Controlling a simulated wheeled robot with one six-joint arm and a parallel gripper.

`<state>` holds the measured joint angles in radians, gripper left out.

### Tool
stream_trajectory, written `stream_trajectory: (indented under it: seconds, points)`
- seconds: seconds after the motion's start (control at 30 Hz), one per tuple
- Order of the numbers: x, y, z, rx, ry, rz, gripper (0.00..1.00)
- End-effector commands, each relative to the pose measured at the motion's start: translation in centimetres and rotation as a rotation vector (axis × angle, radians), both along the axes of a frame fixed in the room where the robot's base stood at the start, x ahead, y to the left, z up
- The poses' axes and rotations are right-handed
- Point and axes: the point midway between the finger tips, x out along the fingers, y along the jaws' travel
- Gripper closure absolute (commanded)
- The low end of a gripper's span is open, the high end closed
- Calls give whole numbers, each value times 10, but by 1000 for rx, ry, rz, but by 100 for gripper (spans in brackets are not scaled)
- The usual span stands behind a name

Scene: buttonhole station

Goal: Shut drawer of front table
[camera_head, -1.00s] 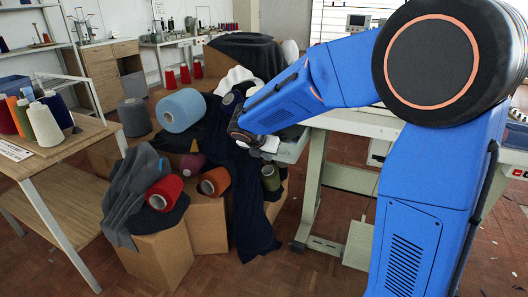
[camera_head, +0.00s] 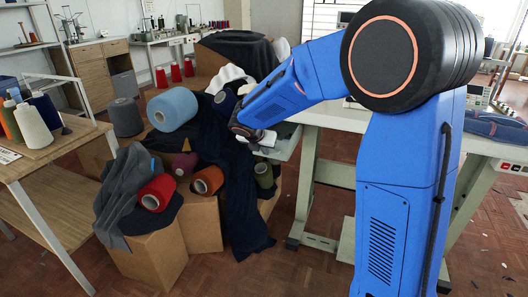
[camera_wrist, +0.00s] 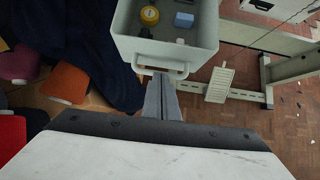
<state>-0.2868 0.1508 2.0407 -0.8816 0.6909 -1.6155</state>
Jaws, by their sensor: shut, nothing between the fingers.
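The pale grey drawer (camera_wrist: 165,28) stands pulled out at the top of the wrist view, with a yellow roll (camera_wrist: 149,15) and a blue block (camera_wrist: 184,20) inside. Its handle (camera_wrist: 150,64) is a pale bar on the near face. My gripper (camera_wrist: 161,78) is shut and empty, its fingertips at the handle; I cannot tell whether they touch. In the head view the drawer (camera_head: 284,147) shows under the left end of the white front table (camera_head: 345,120), partly hidden by my wrist. The fingers are hard to make out there.
Boxes with yarn cones and dark cloth (camera_head: 238,190) crowd the left side of the drawer. A metal table leg (camera_head: 306,185) and a foot pedal (camera_wrist: 219,85) are to its right. A wooden table (camera_head: 65,150) stands at far left. Some floor in front is clear.

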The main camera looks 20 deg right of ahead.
Motion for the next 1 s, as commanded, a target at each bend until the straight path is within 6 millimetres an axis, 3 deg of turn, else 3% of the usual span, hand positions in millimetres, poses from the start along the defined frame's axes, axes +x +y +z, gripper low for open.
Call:
stream_trajectory:
  seconds: [0.27,0.7,1.0]
  points:
    - [38,-29,-1,1,1,-5,100]
    - [126,-92,-1,0,1,-3,100]
    - [161,-118,-1,1,-1,-3,100]
